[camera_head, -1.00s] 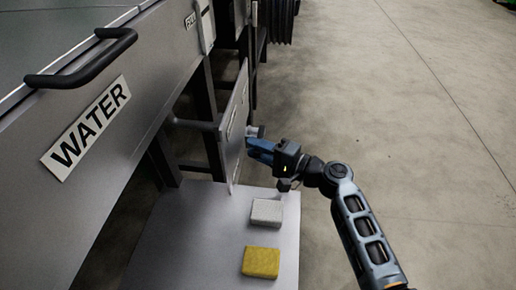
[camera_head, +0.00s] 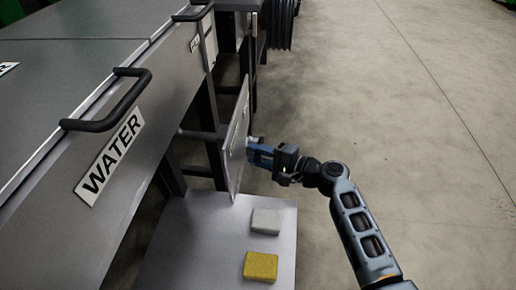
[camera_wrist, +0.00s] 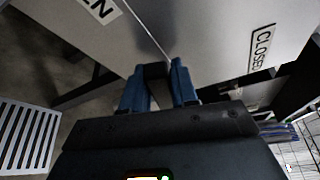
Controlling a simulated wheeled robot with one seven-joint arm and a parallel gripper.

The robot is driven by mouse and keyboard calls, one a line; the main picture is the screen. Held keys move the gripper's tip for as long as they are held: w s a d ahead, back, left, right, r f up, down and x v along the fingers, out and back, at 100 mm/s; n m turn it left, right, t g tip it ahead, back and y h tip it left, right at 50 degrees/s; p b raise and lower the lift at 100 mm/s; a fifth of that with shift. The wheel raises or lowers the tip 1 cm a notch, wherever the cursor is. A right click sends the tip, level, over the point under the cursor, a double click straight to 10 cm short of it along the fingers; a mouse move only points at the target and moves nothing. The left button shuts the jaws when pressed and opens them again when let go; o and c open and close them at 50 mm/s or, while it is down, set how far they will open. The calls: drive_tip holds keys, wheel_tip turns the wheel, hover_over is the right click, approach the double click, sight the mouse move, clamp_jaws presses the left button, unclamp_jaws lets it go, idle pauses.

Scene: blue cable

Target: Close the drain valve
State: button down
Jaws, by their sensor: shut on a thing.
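The drain valve panel is a grey upright plate (camera_head: 237,150) at the side of the steel tank unit, seen nearly edge-on in the head view. In the wrist view its face (camera_wrist: 215,35) carries a "CLOSED" label (camera_wrist: 262,48) at right and a label ending in "EN" (camera_wrist: 101,8) at left. My gripper (camera_head: 252,153) is at the plate's outer face. Its blue fingers (camera_wrist: 158,82) are shut on a dark valve handle (camera_wrist: 154,70) between the two labels. Most of the handle is hidden by the fingers, so its exact angle is hard to tell.
A grey shelf (camera_head: 190,235) below the plate holds a pale sponge-like block (camera_head: 266,221) and a yellow one (camera_head: 260,266). The tank side has a "WATER" label (camera_head: 110,160) and a black bar handle (camera_head: 110,105). The concrete floor (camera_head: 420,110) at right is clear.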

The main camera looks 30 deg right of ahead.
drive_tip(key=r+m+p, duration=0.1)
drive_tip(key=p, duration=0.1)
drive_tip(key=r+m+g+p, duration=0.1)
drive_tip(key=p, duration=0.1)
drive_tip(key=w+r+m+p, duration=0.1)
drive_tip(key=p, duration=0.1)
drive_tip(key=shift+d+g, duration=0.35)
drive_tip(key=shift+g, duration=0.05)
drive_tip(key=m+p, duration=0.1)
drive_tip(key=p, duration=0.1)
drive_tip(key=w+d+r+m+g+p, duration=0.1)
drive_tip(key=p, duration=0.1)
drive_tip(key=shift+w+r+m+y, duration=0.2)
drive_tip(key=shift+m+y, duration=0.1)
drive_tip(key=shift+w+d+r+m+g+y+p, duration=0.15)
drive_tip(key=shift+w+d+m+g+p, duration=0.2)
drive_tip(key=shift+w+m+g+p, duration=0.2)
drive_tip(key=shift+w+d+r+m+g+y+p, duration=0.15)
drive_tip(key=shift+w+d+m+g+p, duration=0.15)
drive_tip(key=shift+m+g+p, duration=0.3)
drive_tip(key=shift+w+d+m+g+y, duration=0.2)
drive_tip(key=shift+w+d+m+g, duration=0.15)
drive_tip(key=shift+m, duration=0.25)
drive_tip(key=shift+w+d+m+g+y, duration=0.2)
drive_tip(key=shift+w+d+m, duration=0.05)
drive_tip(key=shift+w+m, duration=0.25)
drive_tip(key=c, duration=1)
unclamp_jaws()
drive_tip(key=shift+o, duration=0.2)
drive_tip(key=shift+d, duration=0.1)
